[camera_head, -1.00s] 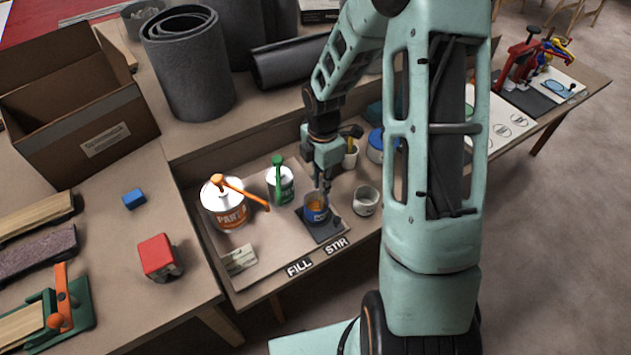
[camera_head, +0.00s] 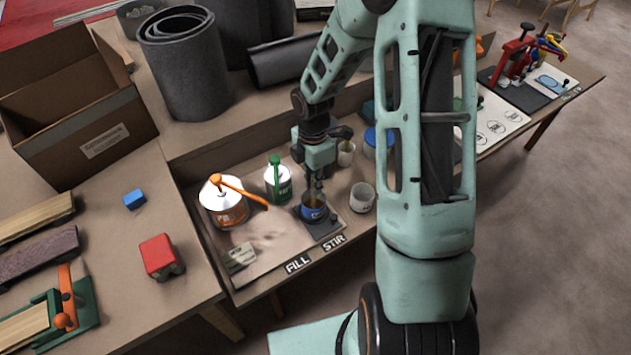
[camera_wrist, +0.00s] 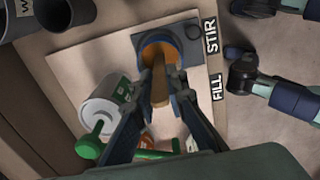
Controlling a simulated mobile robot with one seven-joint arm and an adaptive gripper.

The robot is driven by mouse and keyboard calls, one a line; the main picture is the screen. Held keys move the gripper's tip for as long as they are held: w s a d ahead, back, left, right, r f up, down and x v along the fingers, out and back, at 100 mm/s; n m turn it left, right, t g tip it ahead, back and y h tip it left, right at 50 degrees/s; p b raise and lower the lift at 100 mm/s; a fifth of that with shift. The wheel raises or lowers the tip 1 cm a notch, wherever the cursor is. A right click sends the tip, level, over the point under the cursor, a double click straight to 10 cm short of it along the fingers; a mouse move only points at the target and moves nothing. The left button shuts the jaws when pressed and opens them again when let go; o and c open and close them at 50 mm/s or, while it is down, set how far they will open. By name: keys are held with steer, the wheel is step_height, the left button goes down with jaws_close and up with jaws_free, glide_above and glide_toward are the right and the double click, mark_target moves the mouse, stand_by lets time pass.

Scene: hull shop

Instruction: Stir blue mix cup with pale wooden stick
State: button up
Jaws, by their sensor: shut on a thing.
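The blue mix cup (camera_head: 312,208) stands on the dark pad by the STIR label, with orange-brown contents showing at its mouth. In the wrist view its orange inside (camera_wrist: 152,45) lies just beyond my fingertips. My gripper (camera_wrist: 161,80) is shut on the wooden stick (camera_wrist: 160,88), which points down into the cup's mouth. In the head view my gripper (camera_head: 316,180) is right above the cup. The stick's lower end is hidden in the cup, so I cannot tell how deep it reaches.
A white can with an orange pump (camera_head: 222,207) and one with a green pump (camera_head: 278,182) stand left of the cup. An empty pale cup (camera_head: 362,197) stands close on the right. The board's front left is clear except for a small card (camera_head: 241,256).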

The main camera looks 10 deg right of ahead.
steer(key=shift+r, duration=0.15)
steer(key=shift+r+p, duration=3.1)
steer(key=shift+r, duration=0.25)
step_height(320, 180, up, 5)
steer(key=p, duration=0.4)
steer(key=shift+r, duration=0.1)
